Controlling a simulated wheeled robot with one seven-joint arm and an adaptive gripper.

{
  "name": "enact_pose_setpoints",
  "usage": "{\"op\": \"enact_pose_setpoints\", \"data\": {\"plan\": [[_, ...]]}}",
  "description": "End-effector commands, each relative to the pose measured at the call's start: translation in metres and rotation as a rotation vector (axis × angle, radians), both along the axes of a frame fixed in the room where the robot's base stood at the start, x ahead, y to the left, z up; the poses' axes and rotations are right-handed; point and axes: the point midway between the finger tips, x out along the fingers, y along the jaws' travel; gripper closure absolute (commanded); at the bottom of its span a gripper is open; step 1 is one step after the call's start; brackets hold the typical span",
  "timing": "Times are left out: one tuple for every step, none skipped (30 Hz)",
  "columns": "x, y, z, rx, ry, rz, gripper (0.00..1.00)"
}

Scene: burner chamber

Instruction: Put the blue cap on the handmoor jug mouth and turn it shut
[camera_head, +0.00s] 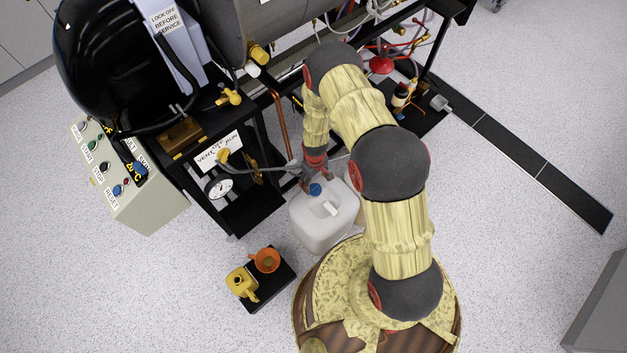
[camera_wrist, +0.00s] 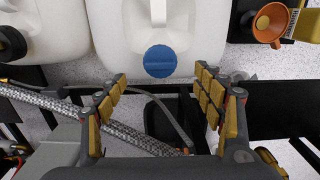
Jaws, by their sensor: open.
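The white handmoor jug (camera_head: 322,228) stands on the floor beside the black frame. It fills the upper middle of the wrist view (camera_wrist: 205,30). The blue cap (camera_head: 315,189) sits at the jug's mouth, on the end nearest the frame. It shows from above in the wrist view (camera_wrist: 160,61), with its ridged rim clear. I cannot tell how tightly it is seated, and it hides the mouth. My gripper (camera_wrist: 160,84) is open and empty, its fingers spread to either side of the cap's line and short of it, not touching.
A second white container with a black cap (camera_wrist: 10,42) is at the left in the wrist view. An orange funnel (camera_head: 266,260) and a yellow can (camera_head: 240,284) are on a black tray (camera_head: 272,292). A braided hose (camera_wrist: 120,132) and frame bars lie close to my fingers.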

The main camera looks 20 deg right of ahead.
Motion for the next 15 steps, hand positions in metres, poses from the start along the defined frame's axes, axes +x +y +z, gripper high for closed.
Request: {"op": "enact_pose_setpoints", "data": {"plan": [[-0.001,0.0,-0.008,0.0,0.003,0.0,0.32],[-0.002,0.0,-0.012,0.0,0.003,0.0,0.32],[-0.001,0.0,-0.018,0.0,0.003,0.0,0.32],[-0.001,0.0,-0.023,0.0,0.002,0.0,0.32],[-0.001,0.0,-0.028,0.0,0.002,0.0,0.32],[-0.001,0.0,-0.034,0.0,0.002,-0.001,0.32],[-0.001,0.0,-0.038,0.0,0.002,-0.001,0.32],[-0.001,0.0,-0.043,0.0,0.003,-0.001,0.32],[-0.002,0.0,-0.049,0.0,0.003,-0.001,0.32],[-0.002,0.0,-0.052,0.0,0.003,-0.001,0.32],[-0.001,0.0,-0.056,0.0,0.003,-0.001,0.32],[-0.001,0.0,-0.06,0.0,0.002,-0.001,0.32],[-0.001,0.0,-0.063,0.0,0.002,-0.001,0.32],[-0.001,0.0,-0.065,0.0,0.003,-0.001,0.32],[-0.001,0.0,-0.068,0.0,0.003,-0.001,0.32]]}}
